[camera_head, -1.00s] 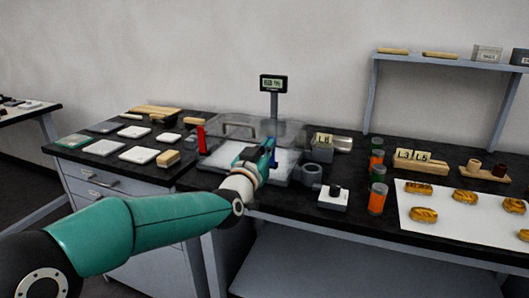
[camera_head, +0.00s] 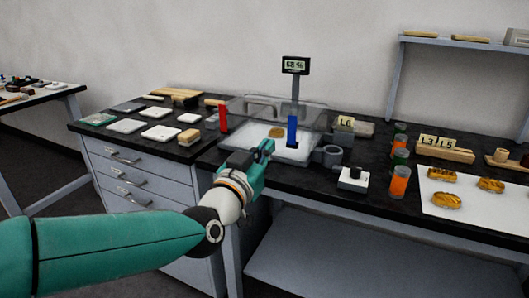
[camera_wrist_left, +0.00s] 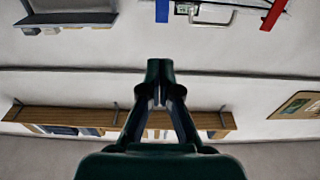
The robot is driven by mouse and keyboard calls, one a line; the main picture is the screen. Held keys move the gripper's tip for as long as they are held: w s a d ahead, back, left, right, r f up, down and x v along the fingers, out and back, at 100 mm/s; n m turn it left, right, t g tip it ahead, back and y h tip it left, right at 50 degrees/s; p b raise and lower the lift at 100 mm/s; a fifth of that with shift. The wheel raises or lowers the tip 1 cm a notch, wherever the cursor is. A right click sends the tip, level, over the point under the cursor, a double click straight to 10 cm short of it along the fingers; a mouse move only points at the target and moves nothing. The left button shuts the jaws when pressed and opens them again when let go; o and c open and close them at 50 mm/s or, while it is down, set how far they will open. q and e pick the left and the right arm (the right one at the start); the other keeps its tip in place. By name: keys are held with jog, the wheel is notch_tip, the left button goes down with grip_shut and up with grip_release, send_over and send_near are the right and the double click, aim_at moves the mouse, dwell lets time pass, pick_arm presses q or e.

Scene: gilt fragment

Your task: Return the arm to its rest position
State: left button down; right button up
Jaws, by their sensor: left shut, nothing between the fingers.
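My left arm comes in from the left in the head view. Its teal gripper (camera_head: 266,148) is shut and empty, just in front of the clear chamber (camera_head: 240,108) on the dark bench. Its closed fingers (camera_wrist_left: 160,72) point up the middle of the left wrist view with nothing between them. A small golden fragment (camera_head: 276,132) lies on the white base inside the chamber. A red post (camera_head: 223,118) stands at the chamber's left and a blue post (camera_head: 292,130) at its right front. My right gripper is not in view.
A display on a pole (camera_head: 295,66) stands behind the chamber. White tiles (camera_head: 160,132) lie to the left. A grey ring holder (camera_head: 328,156), orange-filled jars (camera_head: 400,181) and a white sheet (camera_head: 455,212) with golden pieces are to the right.

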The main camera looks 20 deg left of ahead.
pick_arm(q)
jog(key=shift+s, duration=0.3)
